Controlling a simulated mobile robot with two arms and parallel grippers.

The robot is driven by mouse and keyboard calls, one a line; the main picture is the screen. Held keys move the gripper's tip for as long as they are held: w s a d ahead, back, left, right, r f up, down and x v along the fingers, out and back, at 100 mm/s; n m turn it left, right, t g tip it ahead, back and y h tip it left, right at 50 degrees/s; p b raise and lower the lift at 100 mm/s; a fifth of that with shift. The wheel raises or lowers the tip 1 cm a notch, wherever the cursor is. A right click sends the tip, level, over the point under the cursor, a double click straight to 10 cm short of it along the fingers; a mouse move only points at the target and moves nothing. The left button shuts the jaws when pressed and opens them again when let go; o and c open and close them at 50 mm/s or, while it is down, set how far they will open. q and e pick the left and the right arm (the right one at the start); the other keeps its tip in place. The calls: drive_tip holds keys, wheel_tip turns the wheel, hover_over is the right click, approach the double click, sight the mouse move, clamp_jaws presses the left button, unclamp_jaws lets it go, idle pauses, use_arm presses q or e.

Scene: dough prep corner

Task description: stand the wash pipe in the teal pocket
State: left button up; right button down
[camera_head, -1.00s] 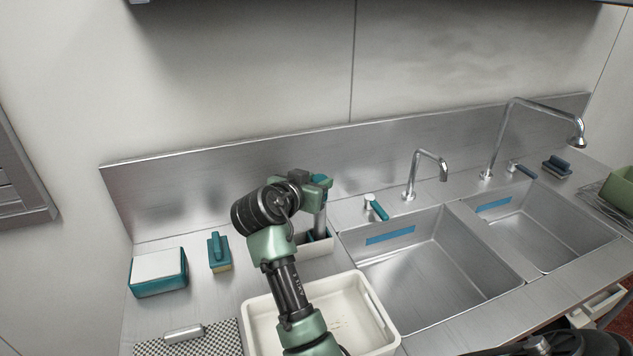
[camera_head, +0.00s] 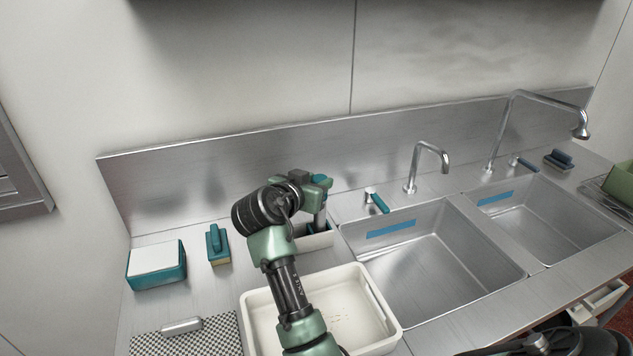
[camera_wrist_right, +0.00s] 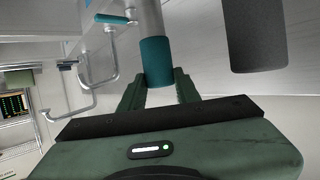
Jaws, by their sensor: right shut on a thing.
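My right gripper (camera_head: 319,183) is shut on the wash pipe (camera_head: 320,216), a grey metal tube held about upright at the back of the counter. In the right wrist view the pipe (camera_wrist_right: 148,18) has a teal band (camera_wrist_right: 157,62) between the two green fingers. My left gripper is not in view.
A white tray (camera_head: 374,337) lies in front of the holder, under my right arm. Left are a teal-handled brush (camera_head: 216,243) and a teal box with a white top (camera_head: 157,262). Sinks with a tap (camera_head: 413,165) are right. The steel backsplash (camera_head: 160,185) is close behind.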

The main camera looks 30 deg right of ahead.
drive_tip(key=shift+f, duration=0.3)
drive_tip(key=c, duration=0.9)
unclamp_jaws()
drive_tip(key=o, duration=0.9)
drive_tip(key=shift+a+r, duration=0.1)
